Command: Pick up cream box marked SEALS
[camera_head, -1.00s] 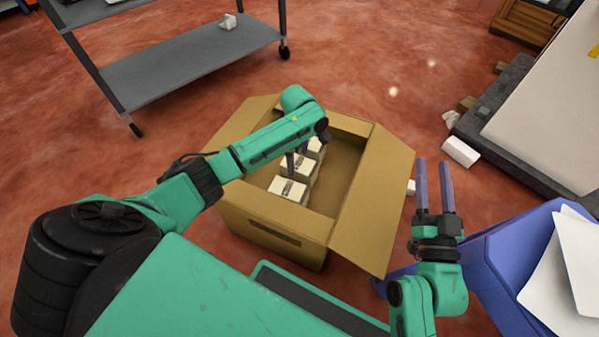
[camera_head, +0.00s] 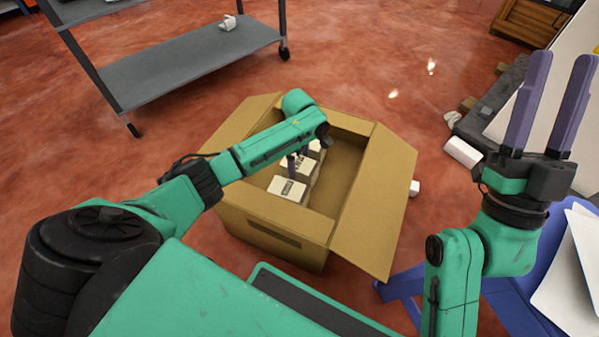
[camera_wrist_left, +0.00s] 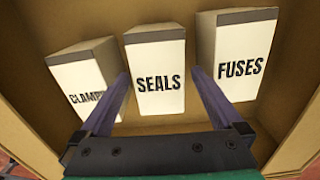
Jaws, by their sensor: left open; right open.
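The cream box marked SEALS (camera_wrist_left: 159,85) stands in the middle of a row of three in the left wrist view. My left gripper (camera_wrist_left: 160,78) is open, with one finger on each side of it; I cannot tell whether they touch it. In the head view my left gripper (camera_head: 298,158) reaches down into the cardboard box (camera_head: 262,215), and its fingers partly hide the middle cream box (camera_head: 304,167). My right gripper (camera_head: 562,62) is open and empty, raised at the right with its fingers pointing up.
A cream box marked FUSES (camera_wrist_left: 238,62) and one whose label seems to read CLAMPS (camera_wrist_left: 88,85) flank it closely. The cardboard flaps stand open. A grey shelf cart (camera_head: 190,62) is behind, and a blue container (camera_head: 545,290) is at the right.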

